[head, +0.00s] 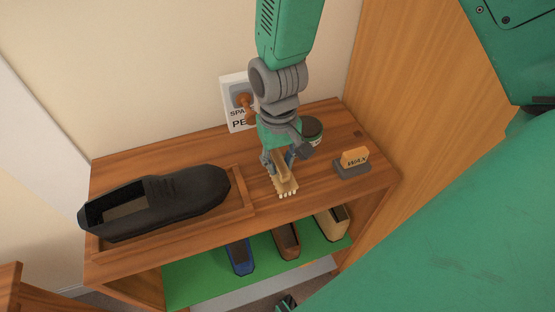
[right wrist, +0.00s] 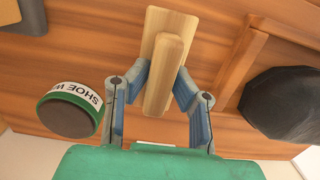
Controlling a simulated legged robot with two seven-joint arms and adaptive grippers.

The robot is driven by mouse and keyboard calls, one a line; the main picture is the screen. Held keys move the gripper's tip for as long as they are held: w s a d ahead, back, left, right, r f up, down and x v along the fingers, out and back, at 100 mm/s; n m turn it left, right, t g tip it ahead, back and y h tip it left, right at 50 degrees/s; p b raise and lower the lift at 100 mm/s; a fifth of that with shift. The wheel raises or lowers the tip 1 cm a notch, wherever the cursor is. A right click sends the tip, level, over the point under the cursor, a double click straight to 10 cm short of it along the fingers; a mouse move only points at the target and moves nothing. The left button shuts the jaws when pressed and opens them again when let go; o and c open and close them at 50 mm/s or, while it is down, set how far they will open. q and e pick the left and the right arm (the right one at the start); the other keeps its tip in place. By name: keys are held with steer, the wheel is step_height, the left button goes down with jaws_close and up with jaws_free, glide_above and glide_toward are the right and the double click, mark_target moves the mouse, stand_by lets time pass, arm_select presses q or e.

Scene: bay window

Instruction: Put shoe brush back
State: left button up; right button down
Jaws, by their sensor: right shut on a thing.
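The shoe brush is a pale wooden block with a raised grip and light bristles; it shows in the head view (head: 287,186) and the right wrist view (right wrist: 176,25). My right gripper (head: 279,162) reaches down from the top, and its fingers are shut on the brush's raised grip, one on each side (right wrist: 168,92). The brush is at the top of the wooden bench (head: 318,170); I cannot tell whether it touches the surface. A small teal and dark part at the bottom edge may be my left gripper (head: 287,303); its fingers cannot be made out.
A black shoe (head: 180,193) sits in a wooden tray (head: 243,208) at left. A shoe wax tin (right wrist: 70,110) is beside my right gripper. An orange block (head: 354,157) lies on a grey base at right. Several shoes stand on the green lower shelf (head: 200,278).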

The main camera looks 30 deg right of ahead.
steer(key=shift+f, duration=0.1)
steer(key=c, duration=1.3)
jaws_free()
steer(key=shift+a, duration=0.2)
steer(key=shift+w+d+r, duration=0.1)
steer(key=shift+r, duration=0.35)
steer(key=r, duration=1.1)
steer(key=shift+w, duration=0.35)
